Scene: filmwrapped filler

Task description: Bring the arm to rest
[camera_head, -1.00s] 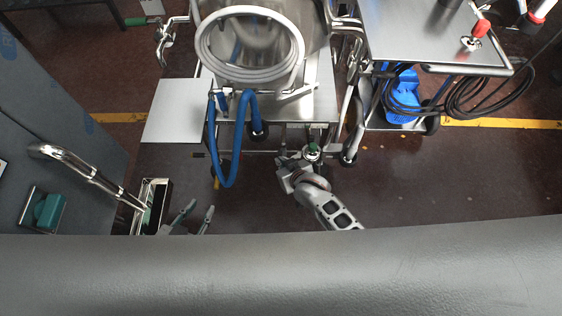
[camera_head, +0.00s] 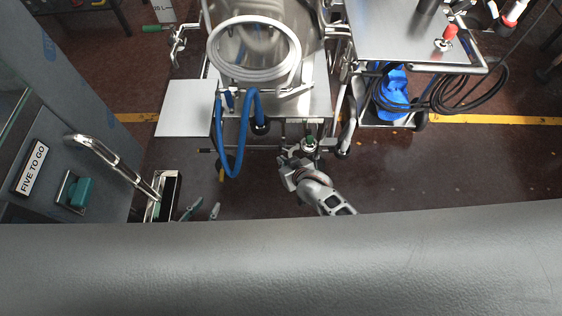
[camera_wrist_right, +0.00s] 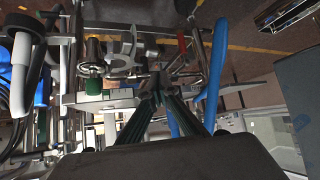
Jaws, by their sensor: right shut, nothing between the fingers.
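My right arm reaches up from the lower middle of the head view. Its gripper (camera_head: 289,158) is near the front of the steel filler cart, just below a green-topped fitting (camera_head: 310,143). In the right wrist view my right gripper (camera_wrist_right: 158,88) has its dark green fingers meeting at the tips, with nothing between them. I cannot tell whether it touches the cart. My left gripper (camera_head: 203,211) shows only its two fingertips above the grey edge at the bottom. They are apart and empty; the rest is hidden.
The filler cart (camera_head: 320,100) carries a white coiled hose (camera_head: 254,72), a hanging blue hose (camera_head: 236,160) and a pale side plate (camera_head: 186,107). A steel table (camera_head: 395,45) stands right. A panel with a handle (camera_head: 100,155) stands left.

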